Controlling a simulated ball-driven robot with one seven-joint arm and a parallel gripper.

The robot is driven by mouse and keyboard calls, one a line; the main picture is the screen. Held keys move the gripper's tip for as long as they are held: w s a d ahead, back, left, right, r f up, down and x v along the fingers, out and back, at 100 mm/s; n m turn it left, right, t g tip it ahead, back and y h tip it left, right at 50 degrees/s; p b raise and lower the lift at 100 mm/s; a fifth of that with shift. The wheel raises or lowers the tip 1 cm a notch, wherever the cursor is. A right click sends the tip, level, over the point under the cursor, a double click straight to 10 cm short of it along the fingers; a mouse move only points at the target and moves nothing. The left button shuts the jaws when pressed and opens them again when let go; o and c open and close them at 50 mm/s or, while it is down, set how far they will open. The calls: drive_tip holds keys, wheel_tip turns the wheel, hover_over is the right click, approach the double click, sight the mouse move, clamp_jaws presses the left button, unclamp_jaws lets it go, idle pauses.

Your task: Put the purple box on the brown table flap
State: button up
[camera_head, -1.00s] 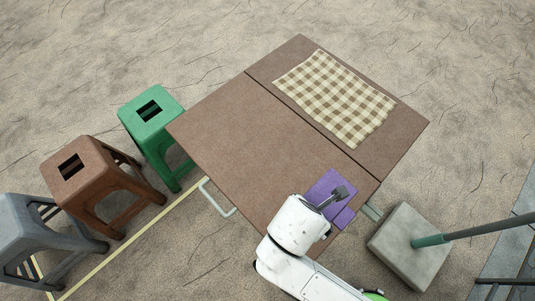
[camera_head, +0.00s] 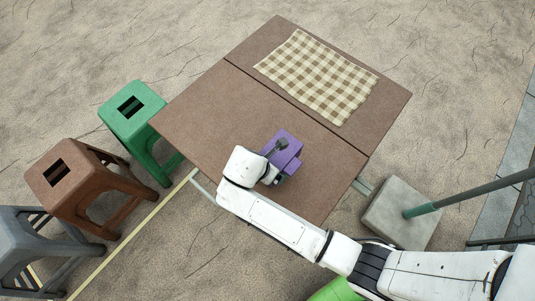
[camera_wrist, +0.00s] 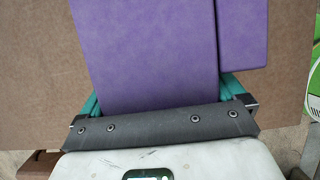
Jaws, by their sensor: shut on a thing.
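The purple box (camera_head: 287,149) is in my gripper (camera_head: 276,158), over the near panel of the brown table (camera_head: 215,115). In the wrist view the box (camera_wrist: 145,50) fills the middle, between the teal fingers (camera_wrist: 160,98) at its sides. A narrower purple block shows along its right side. The brown table surface (camera_wrist: 35,70) is behind it. I cannot tell whether the box touches the table. A dark seam divides the table into a large near panel and a narrower far panel (camera_head: 388,105). My wrist hides part of the box's near side.
A checkered cloth (camera_head: 318,76) lies on the far panel. Green (camera_head: 135,110), brown (camera_head: 62,172) and grey (camera_head: 30,240) stools stand to the left. A concrete base (camera_head: 400,213) with a slanting pole stands at the right. Much of the near panel is bare.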

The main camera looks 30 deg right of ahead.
drive_tip(key=shift+w+f, duration=0.15)
drive_tip(key=shift+f, duration=1.55)
drive_tip(key=shift+f, duration=0.15)
drive_tip(key=o, duration=1.2)
drive_tip(key=v, duration=1.2)
